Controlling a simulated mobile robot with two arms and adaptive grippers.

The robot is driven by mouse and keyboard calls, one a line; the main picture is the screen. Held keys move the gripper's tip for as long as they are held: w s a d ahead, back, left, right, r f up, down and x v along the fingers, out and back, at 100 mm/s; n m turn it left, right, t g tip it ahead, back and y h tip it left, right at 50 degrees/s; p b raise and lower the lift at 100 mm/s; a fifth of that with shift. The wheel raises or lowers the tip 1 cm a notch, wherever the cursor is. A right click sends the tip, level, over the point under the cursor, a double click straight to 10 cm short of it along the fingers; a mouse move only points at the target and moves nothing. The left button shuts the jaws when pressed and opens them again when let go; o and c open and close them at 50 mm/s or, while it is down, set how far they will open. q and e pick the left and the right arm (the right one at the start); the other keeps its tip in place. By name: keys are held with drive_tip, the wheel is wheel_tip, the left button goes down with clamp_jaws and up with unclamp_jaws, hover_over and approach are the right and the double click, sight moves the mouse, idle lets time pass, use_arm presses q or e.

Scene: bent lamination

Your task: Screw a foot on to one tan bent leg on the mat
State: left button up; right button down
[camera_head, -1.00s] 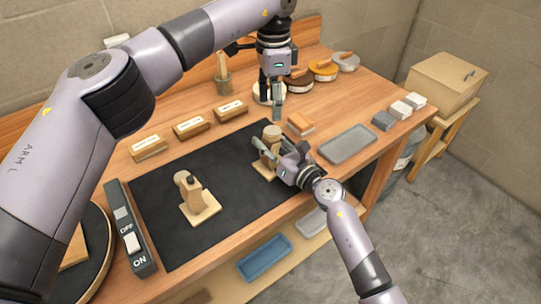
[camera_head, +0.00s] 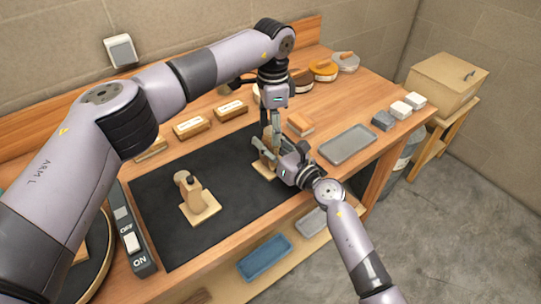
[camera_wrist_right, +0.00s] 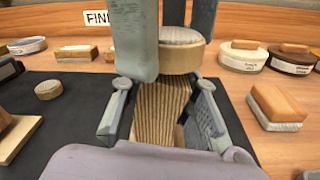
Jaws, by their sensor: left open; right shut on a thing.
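Two tan bent legs stand on wooden bases on the black mat (camera_head: 229,222). The left leg (camera_head: 189,195) stands free. The right leg, its striped layers showing in the right wrist view (camera_wrist_right: 160,107), is gripped by my right gripper (camera_head: 273,153). A round tan foot with a grey felt top (camera_wrist_right: 180,53) sits at this leg's upper end; I cannot tell how far it is threaded. My left gripper (camera_head: 272,125) is open, pointing down, with its fingers beside the foot. Its fingers hide part of the foot in both views.
Another round foot (camera_wrist_right: 48,89) lies on the mat in the right wrist view. Labelled wooden blocks (camera_head: 191,128) line the mat's back edge. A grey tray (camera_head: 346,145) and a wood-backed block (camera_head: 300,124) are at right. A switch box (camera_head: 130,240) lies at left.

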use_arm(q)
drive_tip(key=shift+f, duration=0.1)
drive_tip(key=shift+c, duration=0.2)
use_arm(e)
drive_tip(key=shift+s+f, duration=0.1)
drive_tip(key=shift+f, duration=0.25)
